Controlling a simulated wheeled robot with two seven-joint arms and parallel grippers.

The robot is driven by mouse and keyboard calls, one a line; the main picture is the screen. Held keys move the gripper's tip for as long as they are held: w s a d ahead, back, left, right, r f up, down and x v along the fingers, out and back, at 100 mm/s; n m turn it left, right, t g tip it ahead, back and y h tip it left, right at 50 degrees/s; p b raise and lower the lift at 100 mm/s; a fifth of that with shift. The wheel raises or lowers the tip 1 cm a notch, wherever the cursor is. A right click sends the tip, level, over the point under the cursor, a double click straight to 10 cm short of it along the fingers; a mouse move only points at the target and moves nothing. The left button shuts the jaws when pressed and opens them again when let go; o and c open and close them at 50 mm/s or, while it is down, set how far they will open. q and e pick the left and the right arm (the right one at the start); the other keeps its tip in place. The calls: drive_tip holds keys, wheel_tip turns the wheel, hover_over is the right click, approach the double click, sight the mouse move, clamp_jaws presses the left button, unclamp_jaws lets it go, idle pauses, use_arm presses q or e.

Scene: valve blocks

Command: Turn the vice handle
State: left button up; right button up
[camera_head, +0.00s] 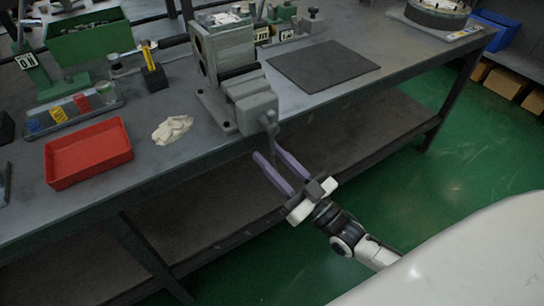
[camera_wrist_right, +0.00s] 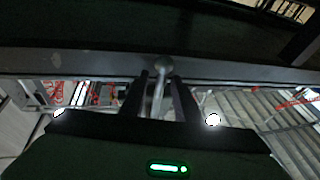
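The grey vice (camera_head: 232,80) is mounted at the front edge of the workbench. Its handle (camera_head: 271,138) hangs down from the screw end at the front. My right gripper (camera_head: 267,153), with purple fingers, is open just in front of and below the vice. In the right wrist view the handle (camera_wrist_right: 158,97) is a thin bar with a round end, seen between the two dark fingers (camera_wrist_right: 160,76). Gaps show on both sides of it, and I cannot tell how deep it lies between them. My left gripper is not in view.
The workbench (camera_head: 200,150) holds a red tray (camera_head: 88,152), a pale rag (camera_head: 172,129), a green bin (camera_head: 90,42) and a dark mat (camera_head: 322,66). A lower shelf (camera_head: 220,200) runs under it. Green floor (camera_head: 450,140) is clear to the right.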

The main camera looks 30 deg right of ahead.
drive_tip(key=shift+s, duration=0.1)
drive_tip(key=v, duration=1)
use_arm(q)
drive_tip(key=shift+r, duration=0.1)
